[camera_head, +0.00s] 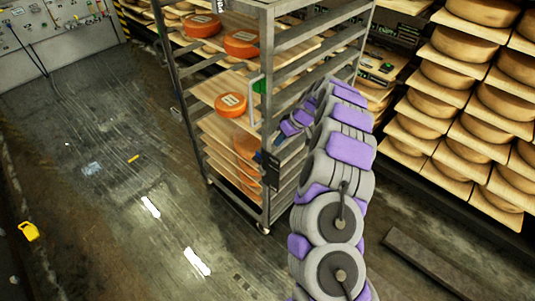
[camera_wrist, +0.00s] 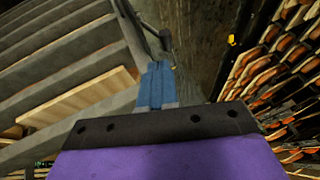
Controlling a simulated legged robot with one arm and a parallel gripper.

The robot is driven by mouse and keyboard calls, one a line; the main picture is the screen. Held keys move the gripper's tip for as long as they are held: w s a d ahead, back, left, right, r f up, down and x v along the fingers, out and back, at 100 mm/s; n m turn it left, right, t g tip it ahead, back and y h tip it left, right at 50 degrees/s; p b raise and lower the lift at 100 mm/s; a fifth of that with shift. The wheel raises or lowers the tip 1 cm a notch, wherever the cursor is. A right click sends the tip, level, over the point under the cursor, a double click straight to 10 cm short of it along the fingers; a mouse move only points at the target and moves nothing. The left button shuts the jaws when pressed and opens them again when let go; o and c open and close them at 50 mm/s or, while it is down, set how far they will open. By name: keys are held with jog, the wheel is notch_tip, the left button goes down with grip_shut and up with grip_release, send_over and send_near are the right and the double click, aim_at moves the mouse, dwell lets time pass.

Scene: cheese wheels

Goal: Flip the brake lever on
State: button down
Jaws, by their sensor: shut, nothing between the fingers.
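The brake lever cannot be picked out with certainty. A pale grey bent handle (camera_head: 254,98) stands at the front post of the metal rack (camera_head: 267,60) in the head view. In the wrist view, a grey bar-like part (camera_wrist: 152,33) shows by a rack post, just beyond my fingertips; I cannot tell if it is the same handle. My gripper (camera_wrist: 157,68) has blue fingers, shut together and empty, beside the rack post. In the head view, my purple and grey arm reaches along the rack's right side, and its end is partly hidden by the rack.
The rack holds wooden shelves with orange cheese wheels (camera_head: 241,43). Shelves of cheese wheels (camera_head: 461,48) line the right side. A control panel (camera_head: 50,25) stands at the back left. A yellow object (camera_head: 29,231) lies on the floor. The floor left of the rack is mostly clear.

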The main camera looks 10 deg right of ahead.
aim_at(268, 154)
jog(key=shift+d+f, duration=0.1)
jog(key=b+x, duration=0.2)
jog(key=x, duration=0.7)
jog(key=shift+w+f, duration=0.1)
jog(key=shift+f, duration=0.2)
jog(key=shift+s+a, duration=0.3)
jog(key=shift+a, duration=0.25)
jog(key=shift+s+a+f+t+h+p, duration=0.1)
jog(key=shift+s+a+t+h+p, duration=0.35)
jog(key=shift+h, duration=0.25)
